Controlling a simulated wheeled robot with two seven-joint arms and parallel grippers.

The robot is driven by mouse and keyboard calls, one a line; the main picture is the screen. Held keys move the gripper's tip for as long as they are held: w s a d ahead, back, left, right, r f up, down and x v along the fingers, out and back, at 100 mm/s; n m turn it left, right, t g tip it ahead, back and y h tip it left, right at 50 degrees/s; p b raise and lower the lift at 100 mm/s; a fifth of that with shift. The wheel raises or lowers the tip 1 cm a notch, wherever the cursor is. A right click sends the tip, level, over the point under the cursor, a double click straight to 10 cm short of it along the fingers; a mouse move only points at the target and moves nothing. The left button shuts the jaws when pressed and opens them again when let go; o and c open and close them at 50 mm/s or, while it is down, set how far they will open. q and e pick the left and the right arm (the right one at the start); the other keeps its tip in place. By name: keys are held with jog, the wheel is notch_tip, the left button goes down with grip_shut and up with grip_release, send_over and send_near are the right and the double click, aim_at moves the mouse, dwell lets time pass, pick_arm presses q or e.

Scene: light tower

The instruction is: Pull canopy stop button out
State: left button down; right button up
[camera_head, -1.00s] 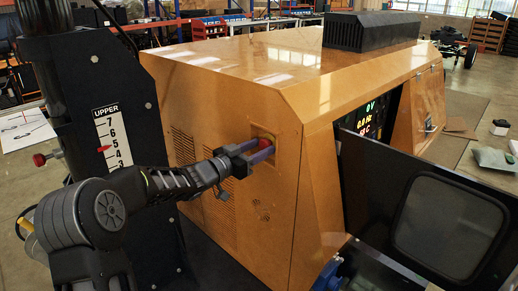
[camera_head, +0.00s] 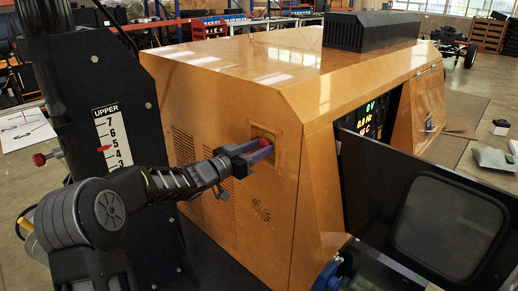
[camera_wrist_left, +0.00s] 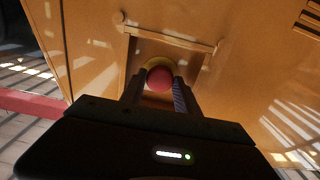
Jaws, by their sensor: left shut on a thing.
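The canopy stop button is a round red knob (camera_wrist_left: 160,79) with a yellow part behind it, set in a square recess on the end face of the orange canopy (camera_head: 222,95). In the head view the red button (camera_head: 265,143) shows between the fingers of my left gripper (camera_head: 258,152). The left gripper is shut on the button, one finger on each side, as the left wrist view also shows (camera_wrist_left: 158,92). The fingers partly hide the button's sides. My right gripper is not in view.
A black mast with an "UPPER" scale (camera_head: 110,140) stands left of the canopy. An open dark panel door (camera_head: 440,220) is at the right, near a lit display (camera_head: 370,120). A black vent box (camera_head: 370,31) sits on the canopy top.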

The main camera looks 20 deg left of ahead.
pick_arm(q)
jog(key=shift+v, duration=0.85)
jog(key=shift+w+f, duration=0.1)
jog(key=c, duration=0.9)
grip_release()
jog(key=b+v, duration=0.1)
jog(key=v, duration=0.7)
